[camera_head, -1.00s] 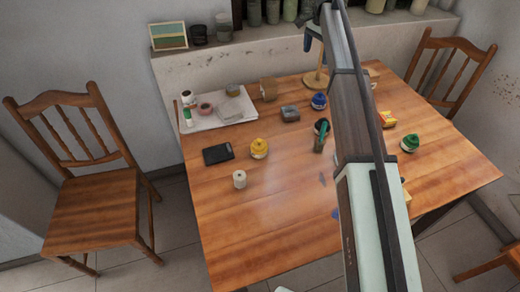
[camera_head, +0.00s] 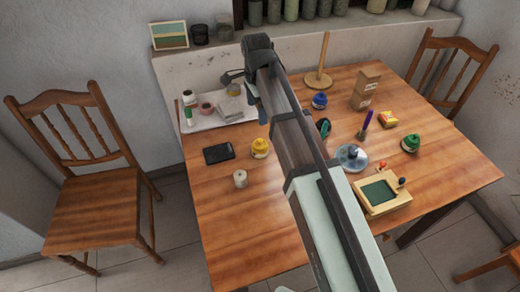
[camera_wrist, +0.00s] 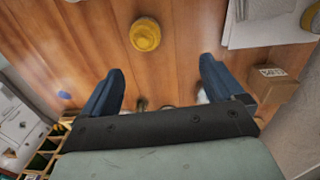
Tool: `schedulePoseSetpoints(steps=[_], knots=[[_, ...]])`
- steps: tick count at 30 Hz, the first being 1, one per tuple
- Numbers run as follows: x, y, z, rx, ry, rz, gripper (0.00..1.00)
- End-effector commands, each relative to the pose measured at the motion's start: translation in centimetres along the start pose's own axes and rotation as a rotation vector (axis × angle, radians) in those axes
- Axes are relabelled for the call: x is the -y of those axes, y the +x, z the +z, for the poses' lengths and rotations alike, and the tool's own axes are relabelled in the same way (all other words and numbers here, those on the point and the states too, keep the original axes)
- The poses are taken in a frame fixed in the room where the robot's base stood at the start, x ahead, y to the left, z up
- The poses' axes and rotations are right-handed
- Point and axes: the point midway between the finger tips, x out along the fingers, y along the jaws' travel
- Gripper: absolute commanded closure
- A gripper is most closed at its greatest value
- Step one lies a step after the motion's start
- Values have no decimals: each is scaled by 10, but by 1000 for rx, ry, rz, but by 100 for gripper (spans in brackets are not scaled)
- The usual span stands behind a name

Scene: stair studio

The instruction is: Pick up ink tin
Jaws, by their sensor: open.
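No label marks the ink tin, so I cannot tell which item it is. Round lidded pots stand on the table: a yellow one (camera_head: 260,148), a blue one (camera_head: 319,101) and a green one (camera_head: 410,143). The yellow pot also shows in the wrist view (camera_wrist: 145,35), ahead of and between my fingers, apart from them. The blue one seems to show at the left there (camera_wrist: 64,95). My gripper (camera_wrist: 162,66) is open and empty, pointing down over the table's back part; it also shows in the head view (camera_head: 258,104). Small items are partly hidden under its body.
A white tray (camera_head: 205,124) with cups lies left of my gripper. A labelled cardboard block (camera_wrist: 270,85) is close to the right finger. A phone (camera_head: 218,154), a white roll (camera_head: 240,179), a wooden stand (camera_head: 318,80) and a framed pad (camera_head: 382,194) surround the arm. The table's front left is clear.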

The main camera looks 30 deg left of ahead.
Motion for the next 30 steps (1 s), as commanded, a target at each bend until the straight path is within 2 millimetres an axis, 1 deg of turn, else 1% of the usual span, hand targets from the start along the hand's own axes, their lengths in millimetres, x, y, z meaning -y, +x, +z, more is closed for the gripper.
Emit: schedulePoseSetpoints(steps=[1, 3, 6, 12, 15, 18, 21, 25, 28, 30], knots=[[-12, 3, 1, 0, 67, -2, 5], [-22, 5, 2, 0, 183, -5, 5], [-30, 7, 2, 1, 365, -10, 5], [-31, 8, 2, 5, 729, -17, 5], [-30, 8, 2, 7, 880, -19, 5], [-30, 8, 2, 9, 995, -20, 5], [-30, 8, 2, 10, 1070, -19, 5], [-30, 11, 2, 10, 1112, -18, 5], [-31, 20, 2, 9, 1118, -17, 5], [-30, 30, 2, 9, 1117, -18, 5]])
